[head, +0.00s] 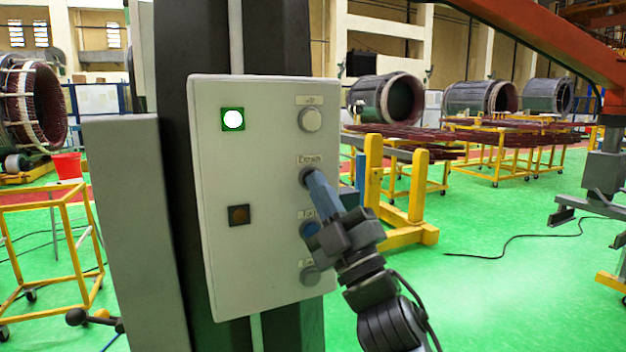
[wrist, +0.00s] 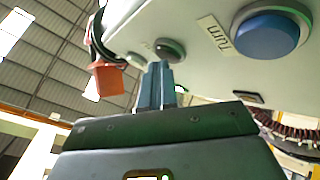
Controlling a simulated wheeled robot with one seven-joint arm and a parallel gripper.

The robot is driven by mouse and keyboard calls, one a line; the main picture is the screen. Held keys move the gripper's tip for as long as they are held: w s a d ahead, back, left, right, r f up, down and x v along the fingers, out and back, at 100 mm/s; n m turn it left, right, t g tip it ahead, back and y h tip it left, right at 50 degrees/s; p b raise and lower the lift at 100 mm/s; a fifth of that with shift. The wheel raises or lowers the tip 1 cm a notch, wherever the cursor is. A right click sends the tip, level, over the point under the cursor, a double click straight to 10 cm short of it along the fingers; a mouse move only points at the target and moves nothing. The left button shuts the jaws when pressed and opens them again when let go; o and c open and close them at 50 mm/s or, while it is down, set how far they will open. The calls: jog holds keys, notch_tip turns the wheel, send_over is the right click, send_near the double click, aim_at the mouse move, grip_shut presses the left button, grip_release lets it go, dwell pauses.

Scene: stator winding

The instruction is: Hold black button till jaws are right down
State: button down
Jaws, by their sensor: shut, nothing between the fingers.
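A light grey control box (head: 262,120) stands on a dark column. A black button (head: 305,175) sits in its right-hand column of buttons, under a small label. It also shows in the wrist view (wrist: 171,47). My gripper (head: 309,177) has its blue fingers shut together and empty, with the tips at the black button, partly covering it. In the wrist view the fingertips (wrist: 160,66) reach the button's lower edge; whether it is pressed in I cannot tell. Grey jaws (head: 580,210) hang at the right under an orange beam.
A blue button (head: 309,229) lies below the black one, partly behind my gripper. A pale button (head: 310,119) is above and a grey one (head: 310,274) below. A white lamp (head: 233,120) is lit; an amber lamp (head: 239,215) looks dark. A yellow stand (head: 374,190) is behind.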

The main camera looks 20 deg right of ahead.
jog(key=shift+s, duration=0.15)
jog(key=shift+s+p, duration=0.35)
jog(key=shift+s, duration=0.3)
jog(key=s+p, duration=0.1)
jog(key=s, duration=0.4)
jog(key=shift+p, duration=0.35)
dwell(0.9)
